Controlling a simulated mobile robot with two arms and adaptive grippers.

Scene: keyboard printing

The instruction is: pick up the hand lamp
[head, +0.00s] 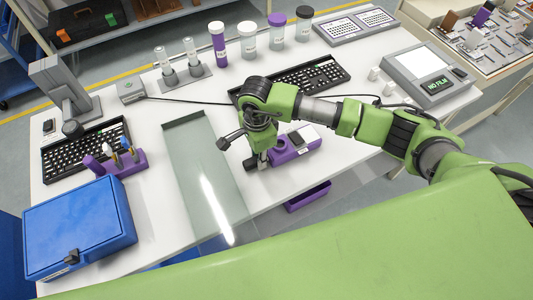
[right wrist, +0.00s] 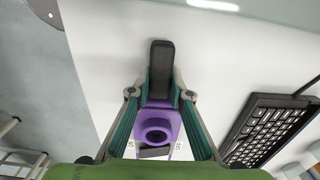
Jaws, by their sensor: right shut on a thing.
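My right gripper (head: 262,158) is low over the white table. In the right wrist view its teal fingers (right wrist: 160,101) are closed on a dark bar-shaped thing, which looks like the hand lamp (right wrist: 161,66). Its black end sticks out past the fingertips. In the head view only a small dark part of the lamp (head: 250,163) shows beside the fingers. A purple holder (head: 290,150) with a round ring stands right by the gripper; the ring shows in the right wrist view (right wrist: 157,134). I cannot tell whether the lamp touches the table. My left gripper is not in view.
A grey-green glass strip (head: 195,160) lies left of the gripper. A black keyboard (head: 297,80) lies behind it, with lidded jars (head: 247,42) farther back. A blue case (head: 78,228) is at the left front. A purple tray (head: 308,196) is near the front edge.

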